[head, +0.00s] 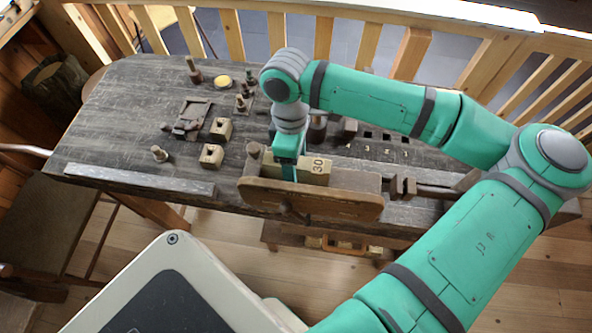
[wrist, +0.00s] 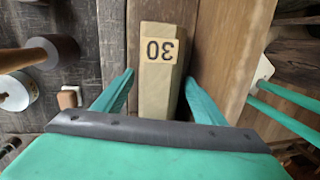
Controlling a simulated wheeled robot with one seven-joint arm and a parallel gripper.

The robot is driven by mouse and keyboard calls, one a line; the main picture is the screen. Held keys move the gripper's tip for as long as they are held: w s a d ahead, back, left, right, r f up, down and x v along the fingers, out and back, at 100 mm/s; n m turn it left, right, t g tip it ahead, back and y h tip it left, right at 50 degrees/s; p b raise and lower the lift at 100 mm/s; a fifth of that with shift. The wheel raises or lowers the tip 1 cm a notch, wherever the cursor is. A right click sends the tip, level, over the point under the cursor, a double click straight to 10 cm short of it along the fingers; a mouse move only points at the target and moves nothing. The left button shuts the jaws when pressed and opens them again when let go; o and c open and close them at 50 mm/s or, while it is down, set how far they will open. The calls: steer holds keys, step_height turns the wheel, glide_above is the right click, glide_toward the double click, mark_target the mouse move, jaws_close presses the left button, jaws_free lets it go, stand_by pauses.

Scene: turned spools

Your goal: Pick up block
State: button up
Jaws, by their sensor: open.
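A long pale wooden block with a label reading 30 (head: 318,166) lies at the front of the workbench, just behind the brown vise jaw. In the wrist view the block (wrist: 158,85) sits in the middle, its label upside down. My gripper (head: 290,172) is over the block's left part and points down. In the wrist view my gripper (wrist: 160,88) is open, with one green finger along each side of the block. I cannot tell whether the fingers touch it. The block's near end is hidden behind the gripper's dark edge.
The vise jaw (head: 310,201) stands close in front of the block. Two small holed wooden blocks (head: 221,128) (head: 212,155), a grey metal strip (head: 140,179) and several turned spools are on the bench's left. The bench's left end has bare room.

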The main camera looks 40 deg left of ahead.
steer(key=shift+f, duration=0.2)
steer(key=c, duration=0.9)
steer(key=shift+d+r, duration=0.1)
steer(key=shift+c, duration=0.2)
steer(key=shift+w+d+r, duration=0.2)
steer(key=shift+w+r, duration=0.15)
steer(key=w+d+r, duration=0.7)
steer(key=w+d, duration=0.1)
steer(key=w, duration=0.2)
steer(key=shift+w+d, duration=0.15)
steer(key=shift+r, duration=0.1)
steer(key=shift+o, duration=1.3)
steer(key=c, duration=0.4)
